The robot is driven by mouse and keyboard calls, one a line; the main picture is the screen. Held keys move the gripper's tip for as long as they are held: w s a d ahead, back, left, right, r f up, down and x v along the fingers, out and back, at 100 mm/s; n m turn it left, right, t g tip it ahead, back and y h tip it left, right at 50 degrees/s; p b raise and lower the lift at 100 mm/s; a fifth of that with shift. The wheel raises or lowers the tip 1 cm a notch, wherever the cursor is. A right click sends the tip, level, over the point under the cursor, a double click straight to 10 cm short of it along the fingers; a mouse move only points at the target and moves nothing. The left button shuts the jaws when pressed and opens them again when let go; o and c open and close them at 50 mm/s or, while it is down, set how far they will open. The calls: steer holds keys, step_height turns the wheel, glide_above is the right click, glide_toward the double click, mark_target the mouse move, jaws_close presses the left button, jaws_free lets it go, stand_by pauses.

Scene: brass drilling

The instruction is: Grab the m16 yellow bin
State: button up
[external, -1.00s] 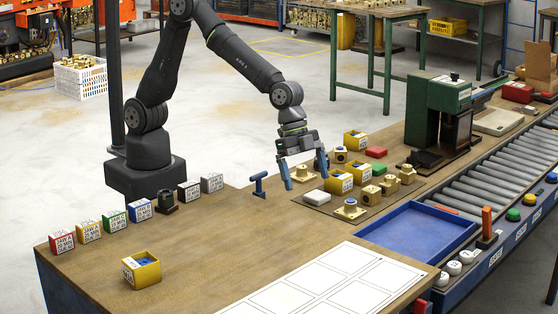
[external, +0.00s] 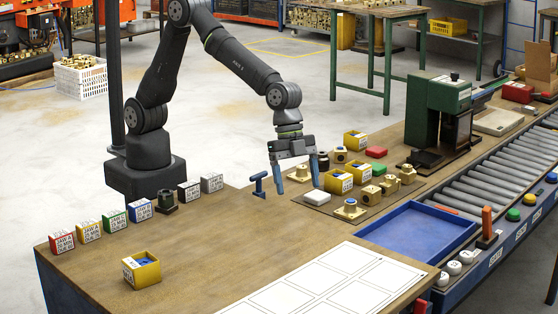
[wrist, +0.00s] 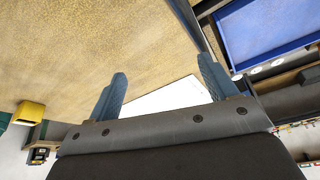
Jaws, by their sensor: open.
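Several small yellow bins show in the external view; their labels are too small to read, so I cannot tell which is m16. One yellow bin (external: 141,270) stands alone at the front left with something blue inside. Three more stand right of my gripper: a near bin (external: 339,184), one beside it (external: 360,174) and one behind (external: 355,142). My gripper (external: 297,187) is open and empty, pointing down above the table near the brass parts. In the wrist view its two blue fingers (wrist: 162,66) are spread apart. A yellow object (wrist: 31,113) shows at the left edge there.
Several brass parts stand to the right. A blue tray (external: 420,232) and a green press (external: 437,110) are farther right. The front-middle wood is clear.

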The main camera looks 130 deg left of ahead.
steer(key=w+d+r+m+g+h, duration=0.15)
steer(key=d+m, duration=0.25)
steer(key=d, duration=0.7)
steer(key=w+d+r+m+g, duration=0.1)
steer(key=w+d+r+m, duration=0.15)
steer(key=d, duration=0.75)
steer(key=m+g, duration=0.2)
steer(key=m, duration=0.6)
glide_toward(139, 268)
steer(key=s+a+r, duration=0.2)
steer(key=a+r, duration=0.3)
steer(key=x, duration=0.3)
steer(key=d+x, duration=0.1)
steer(key=x, duration=0.7)
steer(key=shift+s+d, duration=0.2)
steer(key=shift+s, duration=0.15)
steer(key=shift+x, duration=3.1)
steer(key=shift+w, duration=0.15)
steer(key=c, duration=1.1)
